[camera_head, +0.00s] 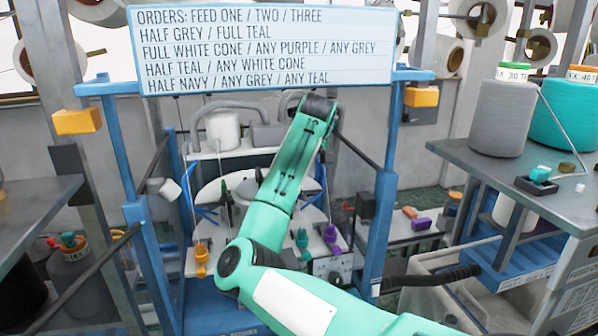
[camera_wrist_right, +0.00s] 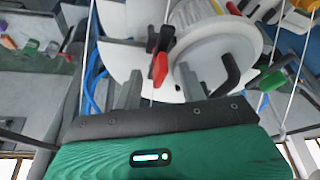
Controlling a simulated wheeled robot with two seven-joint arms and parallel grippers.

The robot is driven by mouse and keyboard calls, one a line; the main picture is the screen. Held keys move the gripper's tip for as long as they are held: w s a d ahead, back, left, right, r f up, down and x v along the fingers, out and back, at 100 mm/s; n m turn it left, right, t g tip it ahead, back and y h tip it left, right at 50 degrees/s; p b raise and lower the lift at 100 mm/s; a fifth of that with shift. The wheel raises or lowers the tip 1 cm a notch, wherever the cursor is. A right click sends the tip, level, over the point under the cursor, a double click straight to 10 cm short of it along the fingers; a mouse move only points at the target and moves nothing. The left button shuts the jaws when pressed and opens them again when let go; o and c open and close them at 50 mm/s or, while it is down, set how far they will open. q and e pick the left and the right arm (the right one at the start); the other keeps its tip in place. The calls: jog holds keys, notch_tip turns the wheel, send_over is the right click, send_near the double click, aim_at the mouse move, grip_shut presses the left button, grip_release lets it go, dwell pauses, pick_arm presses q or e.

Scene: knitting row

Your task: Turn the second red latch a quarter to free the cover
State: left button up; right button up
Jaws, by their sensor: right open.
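In the right wrist view a red latch (camera_wrist_right: 160,68) with a black mount stands beside a white round part (camera_wrist_right: 222,48), which looks like the cover. Another small red piece (camera_wrist_right: 232,8) shows at the top edge. My right gripper (camera_wrist_right: 159,78) is open, with its two grey fingers on either side of the red latch; I cannot tell whether they touch it. In the head view my teal right arm reaches into the blue-framed machine (camera_head: 135,225) and hides the latch and gripper. My left gripper is not in view.
A black bent handle (camera_wrist_right: 228,75) is close to the right finger. In the head view an orders board (camera_head: 265,50) hangs above the machine. Blue posts flank my arm. A grey table (camera_head: 480,165) with yarn cones stands at right, and another table edge (camera_head: 35,215) at left.

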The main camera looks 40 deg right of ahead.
jog(key=shift+r, duration=0.1)
jog(key=s+r+b, duration=0.2)
jog(key=s, duration=0.5)
jog(key=s+a+r+b, duration=0.1)
jog(key=s+r+b, duration=0.1)
jog(key=s, duration=0.4)
jog(key=shift+s+a+r+b, duration=0.2)
jog(key=shift+s+b, duration=0.2)
jog(key=shift+b, duration=0.45)
